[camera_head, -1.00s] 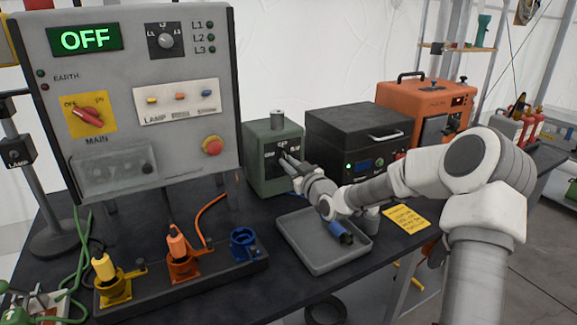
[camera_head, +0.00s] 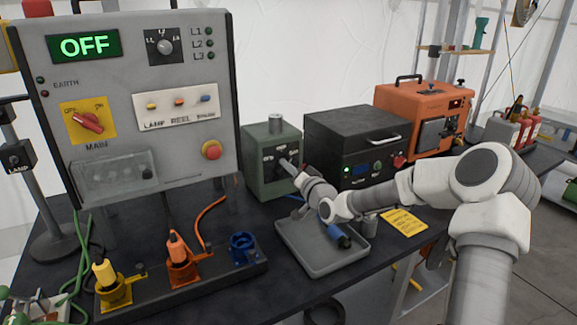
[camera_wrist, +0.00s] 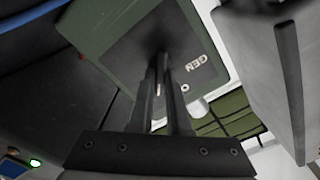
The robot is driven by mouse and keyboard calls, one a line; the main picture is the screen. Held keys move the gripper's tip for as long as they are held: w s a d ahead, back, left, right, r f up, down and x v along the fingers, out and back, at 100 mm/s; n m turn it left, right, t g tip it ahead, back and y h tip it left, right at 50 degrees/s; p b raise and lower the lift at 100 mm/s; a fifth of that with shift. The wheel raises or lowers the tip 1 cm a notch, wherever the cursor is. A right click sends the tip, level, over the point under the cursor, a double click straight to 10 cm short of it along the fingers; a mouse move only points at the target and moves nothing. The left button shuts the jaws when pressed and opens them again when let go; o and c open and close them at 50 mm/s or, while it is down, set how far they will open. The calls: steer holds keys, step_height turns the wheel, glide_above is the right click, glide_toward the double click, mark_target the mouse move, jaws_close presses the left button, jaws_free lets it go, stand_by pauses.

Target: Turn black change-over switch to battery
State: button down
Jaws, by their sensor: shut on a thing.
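The green switch box (camera_head: 262,176) stands on the black table, right of the grey panel. Its front carries a black label plate, which shows in the wrist view (camera_wrist: 203,68) with the word GEN. My gripper (camera_head: 285,162) reaches the front of this box from the right. In the wrist view, its two dark fingers (camera_wrist: 163,78) are close together on the black change-over switch at the plate. The fingers hide most of the switch, and I cannot read which position it points to.
The grey panel (camera_head: 222,110) displays OFF. A grey tray (camera_head: 300,262) with a blue connector (camera_head: 338,233) lies below my arm. A black unit (camera_head: 345,135) and an orange generator (camera_head: 425,105) stand close on the right. Coloured sockets stand at front left.

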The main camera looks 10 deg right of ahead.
steer(key=shift+f+m, duration=0.1)
steer(key=shift+m, duration=1.6)
steer(key=c, duration=0.9)
jaws_free()
steer(key=p+v, duration=0.2)
steer(key=v, duration=1.5)
steer(key=shift+s+p, duration=0.2)
steer(key=shift+p, duration=0.15)
